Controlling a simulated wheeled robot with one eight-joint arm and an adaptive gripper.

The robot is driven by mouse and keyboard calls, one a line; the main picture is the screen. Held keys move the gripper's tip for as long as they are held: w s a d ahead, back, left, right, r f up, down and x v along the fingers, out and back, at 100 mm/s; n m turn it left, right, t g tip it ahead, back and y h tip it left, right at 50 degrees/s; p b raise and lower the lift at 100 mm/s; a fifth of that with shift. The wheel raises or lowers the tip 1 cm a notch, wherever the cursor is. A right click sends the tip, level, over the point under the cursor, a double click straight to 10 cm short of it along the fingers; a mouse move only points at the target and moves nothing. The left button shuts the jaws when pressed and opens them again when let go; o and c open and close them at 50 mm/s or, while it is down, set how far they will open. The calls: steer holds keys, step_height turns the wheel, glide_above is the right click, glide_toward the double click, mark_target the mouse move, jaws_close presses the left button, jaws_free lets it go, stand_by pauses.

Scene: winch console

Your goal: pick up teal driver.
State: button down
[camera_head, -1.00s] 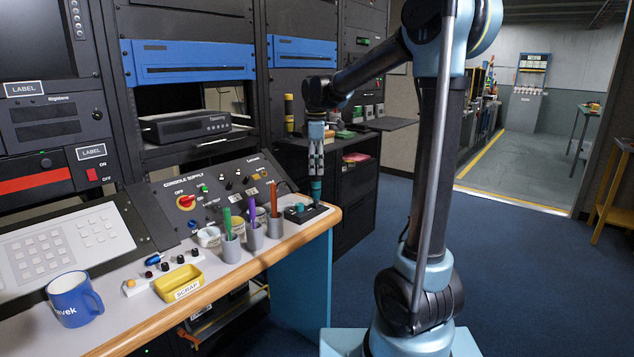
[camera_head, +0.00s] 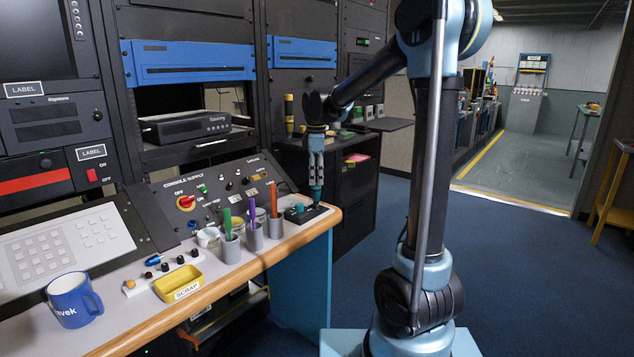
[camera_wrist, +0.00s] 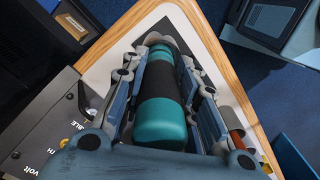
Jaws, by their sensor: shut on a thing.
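The teal driver (camera_wrist: 161,112) has a teal handle with a dark band around its middle. In the wrist view it lies lengthwise between the two fingers of my gripper (camera_wrist: 160,62), which are shut on it. In the head view my gripper (camera_head: 316,180) points down at the console's right end, and the driver's teal lower part (camera_head: 316,194) shows below the fingertips. It is upright just over a black holder (camera_head: 306,214); I cannot tell whether it touches it. The fingers hide its upper part.
Grey cups with a green pen (camera_head: 227,222), a purple pen (camera_head: 252,212) and an orange pen (camera_head: 273,200) stand left of my gripper. A yellow scrap tray (camera_head: 178,284) and a blue mug (camera_head: 75,300) are farther left. The wooden desk edge (camera_head: 250,268) runs along the front.

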mark_target(316, 156)
steer(key=shift+r, duration=0.15)
step_height(316, 156, up, 10)
steer(key=shift+f, duration=0.1)
stand_by(0.4)
steer(key=c, duration=1.8)
jaws_free()
steer(key=shift+c, duration=0.2)
jaws_close()
steer(key=shift+r, duration=1.25)
